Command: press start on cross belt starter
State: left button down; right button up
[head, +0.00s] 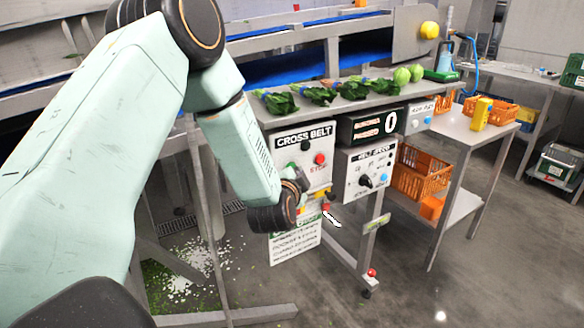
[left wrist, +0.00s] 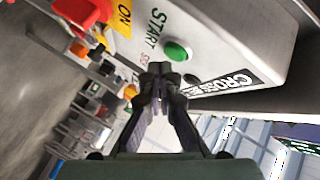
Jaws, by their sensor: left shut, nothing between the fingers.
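The cross belt starter (head: 325,171) is a pale box labelled CROSS BELT, hung on the frame below the bench. It carries a dark round fitting and a red stop button (head: 320,158). In the left wrist view, its green button (left wrist: 178,52) stands beside the word START. My left gripper (left wrist: 160,70) is shut and empty, its fingertips just below the green button in that picture. I cannot tell whether they touch the box. My right gripper is not in view.
A red-and-yellow switch (left wrist: 85,15) marked ON sits near the start button. A second control box (head: 366,172) and a counter display (head: 370,124) stand to the right. Leafy greens (head: 320,95) lie on the bench above. Orange crates (head: 420,172) stand farther right.

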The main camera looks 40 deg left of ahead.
pick_arm(q)
jog(key=shift+w+a, duration=0.1)
jog(key=shift+a, duration=0.2)
jog(key=shift+w+a+p, duration=0.15)
jog(key=shift+a+p, duration=0.25)
jog(key=shift+p, duration=0.05)
dwell(1.0)
jog(key=shift+d, duration=0.1)
jog(key=shift+s+d, duration=0.35)
jog(key=shift+d, duration=0.35)
jog(key=shift+d, duration=0.1)
jog(key=shift+s+d, duration=0.3)
jog(key=shift+d, duration=0.45)
jog(key=shift+s+d, duration=0.35)
jog(key=shift+d, duration=0.4)
jog(key=shift+s+d, duration=0.3)
jog(key=shift+d, duration=0.45)
